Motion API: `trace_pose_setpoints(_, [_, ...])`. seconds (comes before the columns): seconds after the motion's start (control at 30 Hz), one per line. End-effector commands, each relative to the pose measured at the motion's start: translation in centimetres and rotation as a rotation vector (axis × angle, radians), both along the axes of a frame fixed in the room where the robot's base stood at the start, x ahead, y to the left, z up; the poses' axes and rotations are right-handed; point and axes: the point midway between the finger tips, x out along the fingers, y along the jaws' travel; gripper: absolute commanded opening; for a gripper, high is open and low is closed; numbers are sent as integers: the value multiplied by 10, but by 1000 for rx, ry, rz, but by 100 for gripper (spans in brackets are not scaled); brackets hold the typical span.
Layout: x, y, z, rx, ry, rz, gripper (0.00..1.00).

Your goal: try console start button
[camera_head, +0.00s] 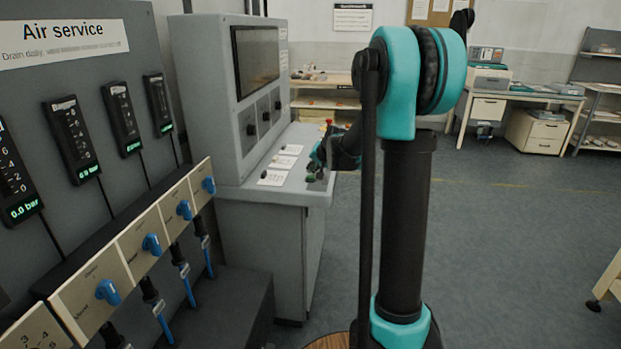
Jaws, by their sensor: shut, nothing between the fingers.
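The console (227,160) is a grey cabinet with a dark screen (256,60) and a sloped desk holding white labels (273,178) and small controls. A green button (311,178) sits near the desk's front edge, and I take it for the start button. A red control (329,122) shows farther back on the desk. My gripper (316,165) is shut and empty, low over the desk, right above or at the green button. I cannot tell whether it touches the button. My arm hides part of the desk's right side.
An Air service panel (75,85) with gauges and blue valve knobs (152,244) stands close on the left. Open grey floor (500,230) lies to the right. A desk (520,95) and shelves (600,60) stand at the back right. A table corner (610,280) shows at the right edge.

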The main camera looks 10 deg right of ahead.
Motion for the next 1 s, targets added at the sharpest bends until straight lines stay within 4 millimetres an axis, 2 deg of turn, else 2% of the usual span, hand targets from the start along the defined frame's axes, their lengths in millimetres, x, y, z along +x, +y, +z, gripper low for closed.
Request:
trace_pose_setpoints(0.2, [0, 0, -6, 0, 0, 0, 0])
trace_pose_setpoints(1.0, [0, 0, -11, 0, 0, 0, 0])
